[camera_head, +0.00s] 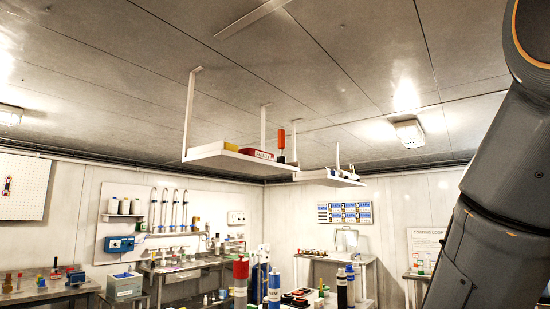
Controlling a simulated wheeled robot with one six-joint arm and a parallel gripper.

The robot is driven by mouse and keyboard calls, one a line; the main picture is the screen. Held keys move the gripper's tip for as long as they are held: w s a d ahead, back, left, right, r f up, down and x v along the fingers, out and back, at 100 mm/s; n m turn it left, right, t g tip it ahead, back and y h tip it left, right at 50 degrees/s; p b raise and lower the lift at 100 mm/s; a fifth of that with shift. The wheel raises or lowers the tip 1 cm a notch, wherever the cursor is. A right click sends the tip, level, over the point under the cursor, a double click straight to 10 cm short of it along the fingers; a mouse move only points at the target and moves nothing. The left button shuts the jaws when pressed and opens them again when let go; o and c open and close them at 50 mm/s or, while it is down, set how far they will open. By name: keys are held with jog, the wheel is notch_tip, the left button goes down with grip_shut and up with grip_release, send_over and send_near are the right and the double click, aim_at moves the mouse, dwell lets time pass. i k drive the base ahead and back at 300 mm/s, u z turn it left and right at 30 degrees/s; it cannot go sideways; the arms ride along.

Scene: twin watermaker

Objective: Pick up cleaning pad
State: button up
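I cannot make out a cleaning pad for certain in the head view. A red box with a pale label (257,154) and a small yellow item (231,147) lie on the nearer hanging shelf (215,158), but I cannot tell whether either is a pad. My gripper is outside the picture; only dark links of my arm show along the right side.
An orange-handled tool (281,141) stands at that shelf's end. A second hanging shelf (322,179) is behind it. Below are tall red-topped (241,270) and blue bottles (274,284), a blue-grey device (124,285) and side benches (50,292). The floor is hidden.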

aim_at(228, 147)
jog(key=z, duration=0.45)
jog(key=i, duration=1.1)
jog(key=u, duration=0.5)
